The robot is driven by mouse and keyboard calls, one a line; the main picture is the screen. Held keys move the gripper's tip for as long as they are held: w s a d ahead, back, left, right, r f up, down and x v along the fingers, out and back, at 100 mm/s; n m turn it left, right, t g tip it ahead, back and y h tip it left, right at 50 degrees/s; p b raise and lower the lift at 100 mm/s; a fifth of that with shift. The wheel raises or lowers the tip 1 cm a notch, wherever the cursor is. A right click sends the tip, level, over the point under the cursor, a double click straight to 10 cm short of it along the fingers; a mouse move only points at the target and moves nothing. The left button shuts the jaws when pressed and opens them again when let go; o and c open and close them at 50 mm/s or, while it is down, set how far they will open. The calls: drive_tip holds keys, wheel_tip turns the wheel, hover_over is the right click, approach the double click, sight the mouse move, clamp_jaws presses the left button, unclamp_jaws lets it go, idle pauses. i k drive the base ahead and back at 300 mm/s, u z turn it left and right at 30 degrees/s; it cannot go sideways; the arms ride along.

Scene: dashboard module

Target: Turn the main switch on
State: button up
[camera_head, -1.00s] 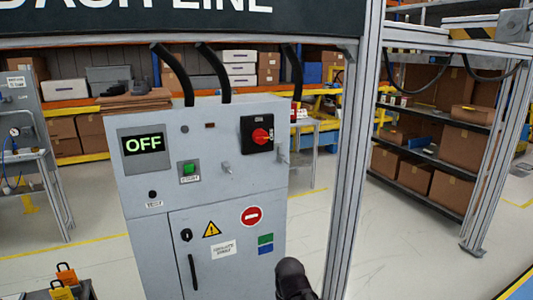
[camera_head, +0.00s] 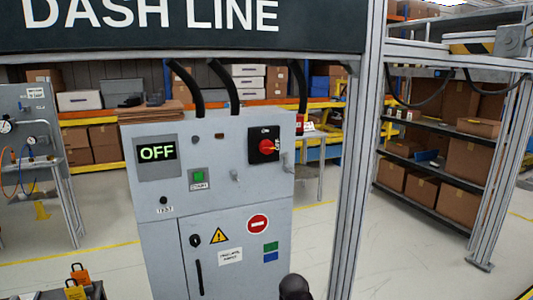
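The main switch (camera_head: 267,146) is a red rotary knob on a black square plate. It sits at the upper right of a grey control cabinet (camera_head: 183,228). The display (camera_head: 157,153) at the cabinet's upper left reads OFF in green letters. A green push button (camera_head: 199,176) sits between the display and the switch, a little lower. A dark rounded part, probably of my arm, shows at the bottom edge, below and in front of the cabinet. My gripper's fingers are not in view.
An aluminium post (camera_head: 359,180) stands just right of the cabinet, joined to an overhead beam with a DASH LINE sign (camera_head: 180,22). A small bracket (camera_head: 287,163) juts from the cabinet's right edge. Shelves with cardboard boxes (camera_head: 464,168) stand at the right. Open floor lies between.

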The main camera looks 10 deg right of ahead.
sight(265, 147)
drive_tip(key=k, duration=0.85)
drive_tip(key=u, duration=0.9)
drive_tip(key=i, duration=0.7)
drive_tip(key=z, duration=0.5)
